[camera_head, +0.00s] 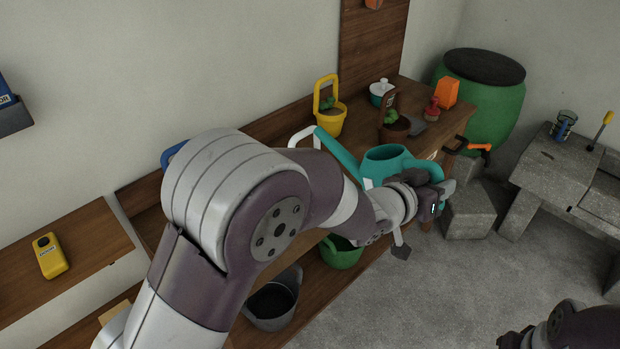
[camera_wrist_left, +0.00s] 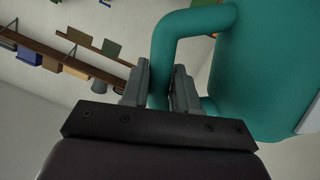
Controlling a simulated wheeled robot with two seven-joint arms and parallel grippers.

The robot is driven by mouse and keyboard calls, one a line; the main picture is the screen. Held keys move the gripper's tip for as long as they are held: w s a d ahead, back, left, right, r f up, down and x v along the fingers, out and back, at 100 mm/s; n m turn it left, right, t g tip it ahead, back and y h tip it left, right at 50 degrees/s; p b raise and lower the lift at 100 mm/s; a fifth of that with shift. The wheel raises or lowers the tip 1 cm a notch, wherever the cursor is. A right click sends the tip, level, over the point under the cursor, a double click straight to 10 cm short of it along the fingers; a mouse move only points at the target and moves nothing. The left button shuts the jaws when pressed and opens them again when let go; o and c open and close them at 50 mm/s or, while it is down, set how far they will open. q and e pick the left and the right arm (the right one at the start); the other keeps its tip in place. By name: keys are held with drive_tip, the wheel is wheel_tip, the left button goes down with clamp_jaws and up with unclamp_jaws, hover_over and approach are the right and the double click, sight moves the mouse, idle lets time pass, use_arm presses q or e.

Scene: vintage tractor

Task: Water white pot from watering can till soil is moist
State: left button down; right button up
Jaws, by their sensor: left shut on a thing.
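The teal watering can (camera_head: 385,163) is held up in front of the wooden bench, with its spout reaching up and left. My left gripper (camera_head: 437,200) is at its right side. In the left wrist view, the left gripper's fingers (camera_wrist_left: 161,88) are shut around the can's teal handle (camera_wrist_left: 178,30), and the can's body (camera_wrist_left: 270,75) fills the right side. A white arched handle (camera_head: 303,134), apparently the white pot's, shows behind my left arm near the spout's end. The pot's body and soil are hidden. No water stream is visible. Part of my right arm shows at the bottom right; its fingers do not.
On the bench stand a yellow pot (camera_head: 331,121), a brown pot (camera_head: 395,130), a lidded pot (camera_head: 381,92) and a red bottle (camera_head: 432,108). A green barrel (camera_head: 490,105) and stone sink (camera_head: 556,170) stand right. A grey bucket (camera_head: 272,305) and green basket (camera_head: 341,256) sit below.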

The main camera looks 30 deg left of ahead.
sight(439, 162)
use_arm(q)
drive_tip(key=shift+a+r+p, duration=0.1)
drive_tip(key=shift+r+p, duration=0.45)
drive_tip(key=shift+r, duration=0.2)
drive_tip(key=shift+w+r, duration=0.1)
drive_tip(key=shift+r, duration=0.05)
idle(1.3)
drive_tip(key=shift+a+r+n+p, duration=0.15)
drive_tip(key=shift+r+n+p, duration=0.15)
drive_tip(key=shift+r+p, duration=0.45)
drive_tip(key=shift+p, duration=0.35)
idle(1.1)
drive_tip(key=shift+w+a+r+p, duration=0.1)
drive_tip(key=shift+a+r+p, duration=0.1)
drive_tip(key=shift+r+p, duration=0.4)
drive_tip(key=shift+r+n+p, duration=0.15)
drive_tip(key=shift+n+p, duration=0.15)
idle(1.4)
drive_tip(key=shift+a+r+p, duration=0.2)
drive_tip(key=shift+r+p, duration=0.25)
drive_tip(key=shift+p, duration=0.15)
idle(0.6)
